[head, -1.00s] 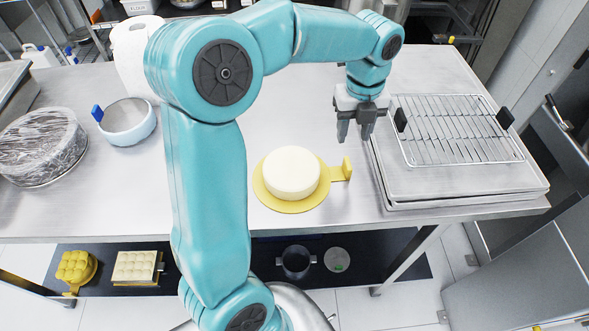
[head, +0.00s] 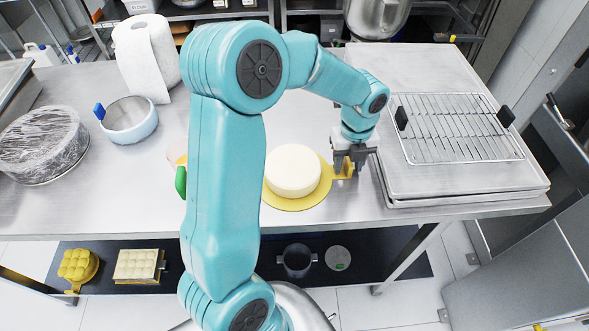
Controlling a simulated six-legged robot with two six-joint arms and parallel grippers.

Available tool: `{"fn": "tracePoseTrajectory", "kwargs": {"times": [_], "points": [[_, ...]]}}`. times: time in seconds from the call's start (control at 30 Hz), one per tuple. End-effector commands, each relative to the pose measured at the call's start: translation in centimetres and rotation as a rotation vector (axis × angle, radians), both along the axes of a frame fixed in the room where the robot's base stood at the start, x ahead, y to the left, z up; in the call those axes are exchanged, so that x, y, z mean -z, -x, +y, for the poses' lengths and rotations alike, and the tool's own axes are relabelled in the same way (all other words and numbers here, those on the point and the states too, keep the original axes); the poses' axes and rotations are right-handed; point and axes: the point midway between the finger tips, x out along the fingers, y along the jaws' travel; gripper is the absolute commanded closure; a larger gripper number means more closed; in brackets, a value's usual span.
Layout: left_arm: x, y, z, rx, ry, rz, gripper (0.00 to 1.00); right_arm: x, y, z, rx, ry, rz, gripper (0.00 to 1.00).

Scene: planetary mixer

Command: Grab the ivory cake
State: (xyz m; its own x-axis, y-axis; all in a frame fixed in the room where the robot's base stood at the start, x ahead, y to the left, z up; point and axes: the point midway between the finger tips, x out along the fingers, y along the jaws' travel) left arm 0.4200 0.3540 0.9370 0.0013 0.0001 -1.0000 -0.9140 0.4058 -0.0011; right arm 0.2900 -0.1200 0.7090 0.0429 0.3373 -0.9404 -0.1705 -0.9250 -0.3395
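The ivory cake (head: 293,171) is a smooth, round, pale cake in the head view. It sits on a round yellow board (head: 290,204) near the front edge of the steel table. The board has a yellow tab handle (head: 344,172) on its right side. My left gripper (head: 349,167) points down at this handle, right of the cake and apart from it. Its fingers are spread, with the yellow handle showing between them. Whether they touch it I cannot tell. My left arm covers the board's left edge. My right gripper is not in view.
A wire rack (head: 455,128) lies on trays (head: 470,182) to the right. A wrapped round cake (head: 42,146), a pale bowl (head: 130,121) and a paper roll (head: 140,60) stand left. A green-tabbed item (head: 181,181) is mostly hidden behind my arm. Yellow molds (head: 78,265) lie below.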

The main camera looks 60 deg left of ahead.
Motion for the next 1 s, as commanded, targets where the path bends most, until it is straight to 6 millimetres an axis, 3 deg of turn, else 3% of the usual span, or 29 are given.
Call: {"fn": "tracePoseTrajectory", "kwargs": {"times": [0.03,0.13,0.47,0.63,0.77,1.0], "points": [[0.0,0.0,0.0,0.000,0.000,0.000,0.69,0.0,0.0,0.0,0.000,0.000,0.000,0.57],[0.0,0.0,0.0,0.000,0.000,0.000,1.00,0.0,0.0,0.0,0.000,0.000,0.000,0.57],[-0.2,0.0,0.0,0.000,-0.001,0.000,1.00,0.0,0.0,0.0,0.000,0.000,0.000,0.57],[-1.3,-0.1,0.0,-0.001,-0.001,-0.003,1.00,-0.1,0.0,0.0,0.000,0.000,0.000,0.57],[-3.6,-0.1,0.0,0.001,-0.002,-0.006,1.00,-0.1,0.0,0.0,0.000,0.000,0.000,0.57],[-10.8,-0.1,0.0,0.001,-0.002,-0.008,1.00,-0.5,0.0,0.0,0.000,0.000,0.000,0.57]]}}
